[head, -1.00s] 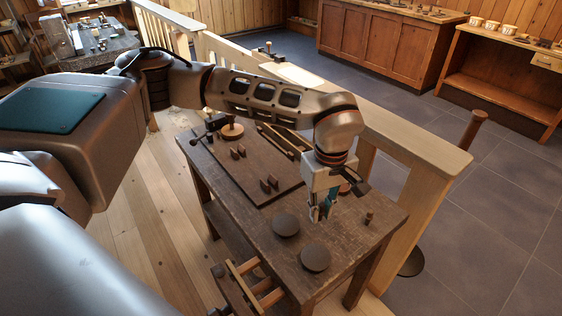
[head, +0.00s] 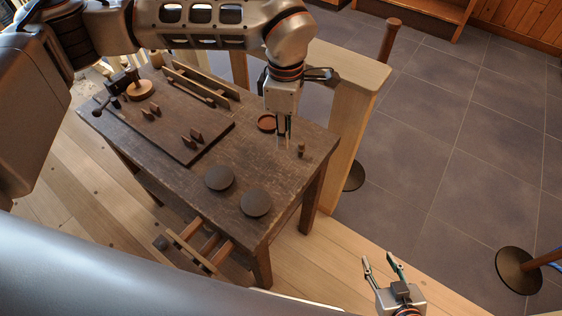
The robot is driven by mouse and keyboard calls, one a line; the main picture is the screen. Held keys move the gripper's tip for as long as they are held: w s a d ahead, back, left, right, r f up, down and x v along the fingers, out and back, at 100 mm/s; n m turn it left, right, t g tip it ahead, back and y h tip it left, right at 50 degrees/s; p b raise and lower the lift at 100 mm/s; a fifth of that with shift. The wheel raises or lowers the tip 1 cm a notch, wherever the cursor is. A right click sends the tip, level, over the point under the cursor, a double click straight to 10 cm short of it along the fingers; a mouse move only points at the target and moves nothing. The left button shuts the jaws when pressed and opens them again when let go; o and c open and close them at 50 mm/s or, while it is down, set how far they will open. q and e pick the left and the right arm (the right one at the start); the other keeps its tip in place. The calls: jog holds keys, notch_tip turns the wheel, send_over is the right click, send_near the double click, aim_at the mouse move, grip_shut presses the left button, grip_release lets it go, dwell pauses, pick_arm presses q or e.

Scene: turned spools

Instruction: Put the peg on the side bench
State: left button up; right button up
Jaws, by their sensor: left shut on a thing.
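My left gripper (head: 283,135) points down over the right part of the dark wooden bench (head: 255,150) in the head view. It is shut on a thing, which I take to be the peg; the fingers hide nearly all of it. A small brown turned piece (head: 301,150) stands upright on the bench just right of the fingertips, apart from them. My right gripper (head: 382,262) is at the bottom, over the floor right of the bench; its fingers are apart and nothing shows between them.
Two dark discs (head: 219,178) (head: 256,203) lie near the bench's front edge. A dark board (head: 170,125) with small upright blocks covers the left part. A pale wooden railing (head: 350,120) runs along the right.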

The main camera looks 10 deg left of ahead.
pick_arm(q)
notch_tip(320, 180, down, 12)
jog(key=shift+f, duration=0.2)
dwell(0.4)
jog(key=o, duration=0.7)
jog(key=shift+f, duration=0.1)
notch_tip(320, 180, up, 12)
jog(key=shift+r, duration=0.15)
dwell(0.6)
